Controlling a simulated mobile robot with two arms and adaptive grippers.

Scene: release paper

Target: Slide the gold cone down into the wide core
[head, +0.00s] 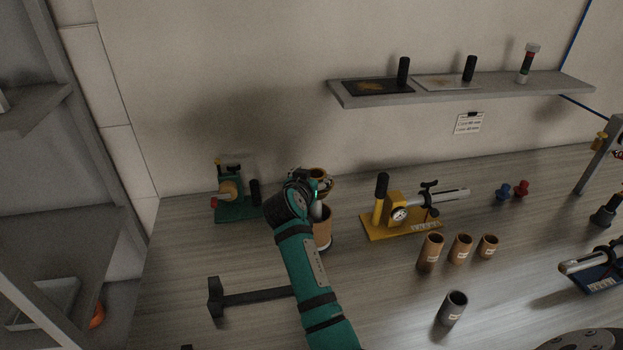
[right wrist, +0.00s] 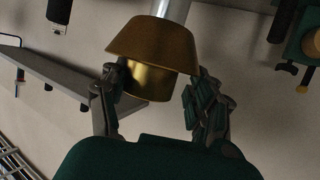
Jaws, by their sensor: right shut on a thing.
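The gold cone (right wrist: 150,42) is held between the fingers of my right gripper (right wrist: 153,92) in the right wrist view. It has a flared rim and a narrower collar, and a silver shaft shows beyond it. In the head view my right gripper (head: 319,187) is high over the worktop, partly hidden by its own wrist. A brown cardboard core (head: 325,230), apparently the wide core, stands upright just below it, partly hidden by my arm. The cone appears above the core and apart from it; exact alignment cannot be told. My left gripper is out of view.
A green fixture (head: 236,208) stands left of my gripper and a yellow fixture (head: 400,229) stands right. Several loose tubes, including a brown one (head: 431,250) and a grey one (head: 452,307), stand farther right. A dark T-shaped tool (head: 250,299) lies left of my arm.

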